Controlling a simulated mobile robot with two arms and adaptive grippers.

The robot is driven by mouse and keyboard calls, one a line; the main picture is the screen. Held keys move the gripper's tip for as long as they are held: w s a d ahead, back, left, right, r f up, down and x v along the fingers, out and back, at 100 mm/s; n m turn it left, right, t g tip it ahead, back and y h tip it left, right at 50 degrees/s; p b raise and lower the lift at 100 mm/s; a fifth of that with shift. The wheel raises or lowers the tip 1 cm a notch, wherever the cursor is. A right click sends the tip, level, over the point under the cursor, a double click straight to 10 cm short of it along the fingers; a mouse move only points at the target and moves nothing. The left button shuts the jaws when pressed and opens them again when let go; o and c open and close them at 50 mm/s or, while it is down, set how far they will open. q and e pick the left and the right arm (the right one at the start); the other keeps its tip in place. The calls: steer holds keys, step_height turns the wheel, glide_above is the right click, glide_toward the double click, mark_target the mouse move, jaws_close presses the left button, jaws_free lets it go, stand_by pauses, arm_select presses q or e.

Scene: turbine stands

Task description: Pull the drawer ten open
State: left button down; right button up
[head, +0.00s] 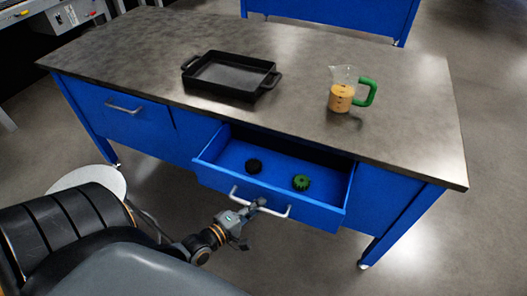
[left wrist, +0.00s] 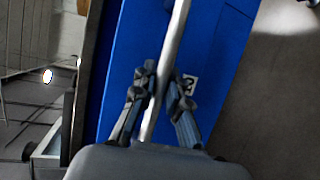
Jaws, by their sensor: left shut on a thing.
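A blue drawer (head: 213,171) stands pulled out from the blue workbench, with its inside showing. It holds a black round part (head: 254,166) and a green gear-like part (head: 301,182). My left gripper (head: 256,205) is at the drawer's silver bar handle (head: 276,211), shut on it near its middle. In the left wrist view the two fingers (left wrist: 161,88) lie on either side of the handle bar (left wrist: 177,40). A small label (left wrist: 190,84) on the drawer front is partly hidden by a finger. My right gripper is in neither view.
A black tray (head: 275,83) and a beaker (head: 341,98) of orange contents with a green handle stand on the benchtop (head: 400,130). A closed drawer (head: 115,112) with its own handle is at the left.

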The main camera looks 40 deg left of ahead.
arm_select(q)
steer(key=s+d+p, duration=0.1)
steer(key=s+d, duration=0.1)
steer(key=s, duration=0.6)
steer(key=shift+s+p, duration=0.3)
steer(key=shift+s, duration=0.05)
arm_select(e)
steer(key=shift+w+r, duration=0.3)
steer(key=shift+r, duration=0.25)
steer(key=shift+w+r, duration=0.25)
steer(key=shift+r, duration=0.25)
arm_select(q)
steer(key=c, duration=1.3)
jaws_free()
steer(key=shift+c, duration=0.2)
steer(key=shift+s, duration=0.15)
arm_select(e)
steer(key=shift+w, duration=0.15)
arm_select(q)
steer(key=v, duration=1.1)
steer(key=shift+s, duration=0.4)
